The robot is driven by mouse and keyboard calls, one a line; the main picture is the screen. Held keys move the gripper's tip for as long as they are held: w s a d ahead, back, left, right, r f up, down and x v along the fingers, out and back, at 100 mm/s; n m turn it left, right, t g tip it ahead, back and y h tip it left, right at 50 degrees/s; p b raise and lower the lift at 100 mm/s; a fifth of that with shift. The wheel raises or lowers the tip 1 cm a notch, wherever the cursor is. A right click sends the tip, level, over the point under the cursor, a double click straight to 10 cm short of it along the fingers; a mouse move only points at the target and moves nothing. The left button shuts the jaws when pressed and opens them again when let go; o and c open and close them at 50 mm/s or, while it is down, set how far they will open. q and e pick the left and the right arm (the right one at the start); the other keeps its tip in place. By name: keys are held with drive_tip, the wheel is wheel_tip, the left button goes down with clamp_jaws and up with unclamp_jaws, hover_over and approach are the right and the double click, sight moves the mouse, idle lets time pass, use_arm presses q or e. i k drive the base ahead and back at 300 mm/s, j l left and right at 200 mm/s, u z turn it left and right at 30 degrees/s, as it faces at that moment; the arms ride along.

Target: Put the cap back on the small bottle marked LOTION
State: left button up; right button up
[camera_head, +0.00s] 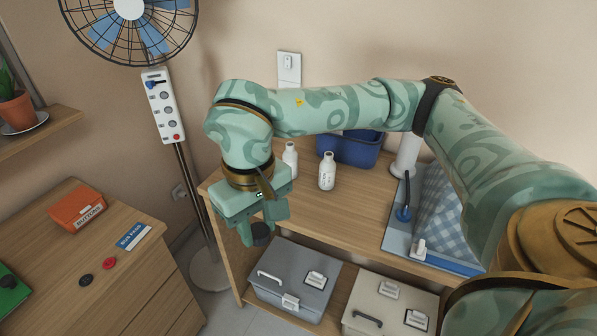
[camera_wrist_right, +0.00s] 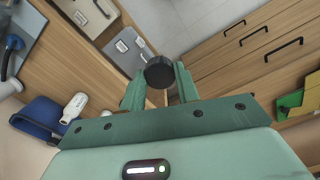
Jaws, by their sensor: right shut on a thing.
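My right gripper (camera_head: 255,230) is shut on a dark round cap (camera_head: 261,234), out past the left front corner of the wooden worktop. In the right wrist view the black cap (camera_wrist_right: 160,72) sits between the two green fingertips. Two white bottles stand upright on the worktop behind the gripper: one (camera_head: 327,172) in the clear, the other (camera_head: 290,160) close beside my wrist. Their marks are too small to read, so I cannot tell which is LOTION. A white bottle (camera_wrist_right: 74,107) also shows at the left of the right wrist view. My left gripper is not in view.
A blue bin (camera_head: 350,150) stands behind the bottles. An ironing board with checked cloth (camera_head: 440,215) fills the worktop's right. Grey (camera_head: 293,285) and cream (camera_head: 385,305) boxes sit below. The left cabinet carries an orange box (camera_head: 78,208) and loose discs. A fan pole (camera_head: 190,190) stands between.

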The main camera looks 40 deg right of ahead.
sight(327, 167)
drive_tip(key=i+j+z, duration=0.2)
drive_tip(key=j, duration=0.2)
drive_tip(key=z, duration=1.45)
drive_tip(key=k+l, duration=0.05)
drive_tip(key=l, duration=0.05)
